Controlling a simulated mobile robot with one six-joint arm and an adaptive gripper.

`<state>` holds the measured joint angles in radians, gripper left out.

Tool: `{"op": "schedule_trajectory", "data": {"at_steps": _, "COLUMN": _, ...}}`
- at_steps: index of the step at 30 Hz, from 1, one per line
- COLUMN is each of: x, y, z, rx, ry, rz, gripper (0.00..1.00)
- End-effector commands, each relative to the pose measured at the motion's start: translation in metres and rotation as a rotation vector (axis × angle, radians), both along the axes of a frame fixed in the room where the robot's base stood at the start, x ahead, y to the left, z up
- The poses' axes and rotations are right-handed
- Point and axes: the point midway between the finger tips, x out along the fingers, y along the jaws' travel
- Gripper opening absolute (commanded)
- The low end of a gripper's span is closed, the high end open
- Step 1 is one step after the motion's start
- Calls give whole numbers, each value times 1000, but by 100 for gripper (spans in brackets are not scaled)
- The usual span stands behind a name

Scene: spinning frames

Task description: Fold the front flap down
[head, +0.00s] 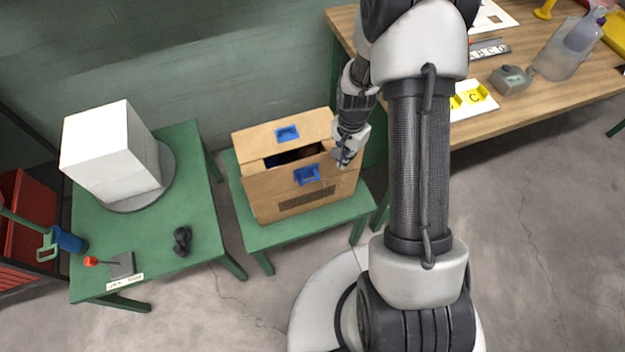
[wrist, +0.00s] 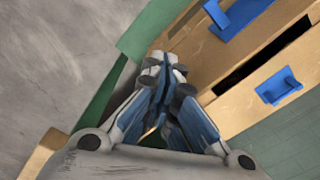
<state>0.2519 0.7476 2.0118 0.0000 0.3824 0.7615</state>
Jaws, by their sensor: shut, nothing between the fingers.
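A brown cardboard box (head: 300,201) stands on a small green table in the head view. One flap with a blue handle (head: 287,133) lies at the back of its top. The front flap (head: 270,182) carries another blue handle (head: 307,174) and slopes at the front edge. A dark gap shows between the flaps. My gripper (head: 342,160) is at the box's right end, close to the flaps. In the wrist view my gripper (wrist: 165,75) is shut and empty, with both flaps beyond its fingertips. I cannot tell whether it touches the cardboard.
A green table (head: 200,240) at left holds a white cube (head: 110,150) on a round plate, and a small lever device (head: 121,264). A wooden workbench (head: 540,95) with several items stands at right. The concrete floor between the tables is clear.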

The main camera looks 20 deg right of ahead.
Motion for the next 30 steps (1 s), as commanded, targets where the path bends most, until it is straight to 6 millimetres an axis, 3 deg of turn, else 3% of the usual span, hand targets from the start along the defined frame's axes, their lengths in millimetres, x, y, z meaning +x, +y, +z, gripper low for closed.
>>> {"op": "schedule_trajectory", "data": {"at_steps": 8, "x": 3, "y": 0, "z": -1, "rx": 0, "ry": 0, "rz": 1, "gripper": 0}}
{"op": "schedule_trajectory", "data": {"at_steps": 21, "x": 42, "y": 1, "z": -2, "rx": 0, "ry": -1, "rz": 1, "gripper": 0}}
{"op": "schedule_trajectory", "data": {"at_steps": 30, "x": 47, "y": 2, "z": -2, "rx": 0, "ry": 0, "rz": 0, "gripper": 0}}
